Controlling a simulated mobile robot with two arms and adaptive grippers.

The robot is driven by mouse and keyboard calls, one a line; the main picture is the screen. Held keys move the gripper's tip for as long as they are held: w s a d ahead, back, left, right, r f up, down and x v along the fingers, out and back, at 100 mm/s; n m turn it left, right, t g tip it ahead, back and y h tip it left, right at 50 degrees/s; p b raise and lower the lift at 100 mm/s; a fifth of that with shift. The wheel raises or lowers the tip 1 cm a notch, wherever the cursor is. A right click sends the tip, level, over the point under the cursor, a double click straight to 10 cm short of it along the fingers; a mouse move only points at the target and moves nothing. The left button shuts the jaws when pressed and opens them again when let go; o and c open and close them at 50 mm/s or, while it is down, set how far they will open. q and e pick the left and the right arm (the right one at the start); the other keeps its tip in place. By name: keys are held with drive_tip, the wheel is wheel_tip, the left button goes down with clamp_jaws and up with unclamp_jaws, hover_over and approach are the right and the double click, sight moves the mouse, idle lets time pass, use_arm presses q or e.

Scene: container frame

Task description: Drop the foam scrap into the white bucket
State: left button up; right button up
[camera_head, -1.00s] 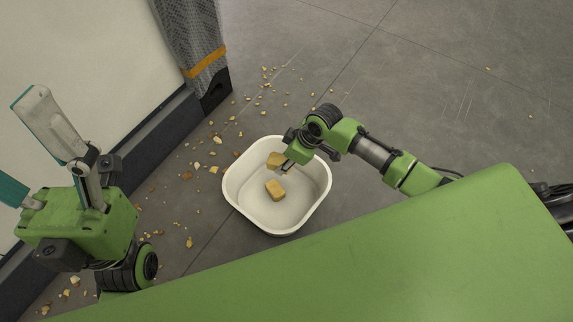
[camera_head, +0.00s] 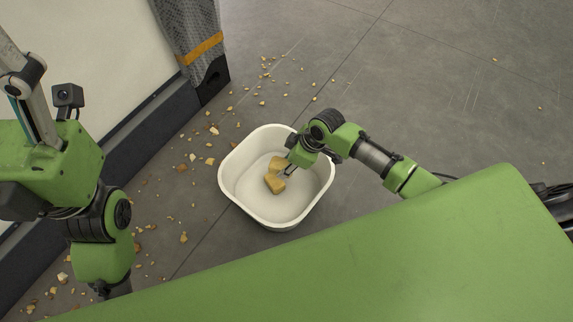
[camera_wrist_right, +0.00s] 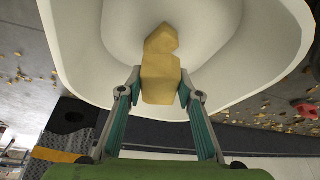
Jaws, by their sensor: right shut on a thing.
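The white bucket (camera_head: 236,176) stands on the grey floor in the middle of the head view, and its wall fills much of the right wrist view (camera_wrist_right: 90,50). My right gripper (camera_head: 286,171) reaches in over its right side. It is shut on a yellowish foam scrap (camera_head: 278,161), which shows between the fingertips in the wrist view (camera_wrist_right: 160,85). A second, similar yellowish piece (camera_head: 274,185) is in the bucket, close to the held one; I cannot tell if they touch. My left gripper (camera_head: 25,90) is cut off at the left edge, so its opening is unclear.
Many small crumbs (camera_head: 210,160) lie on the floor left of and beyond the bucket. A pale panel with a dark base (camera_head: 150,120) and a grey post with an orange band (camera_head: 203,46) stand at upper left. The floor at upper right is mostly clear.

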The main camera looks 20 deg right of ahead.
drive_tip(key=o, duration=0.8)
drive_tip(key=v, duration=1.2)
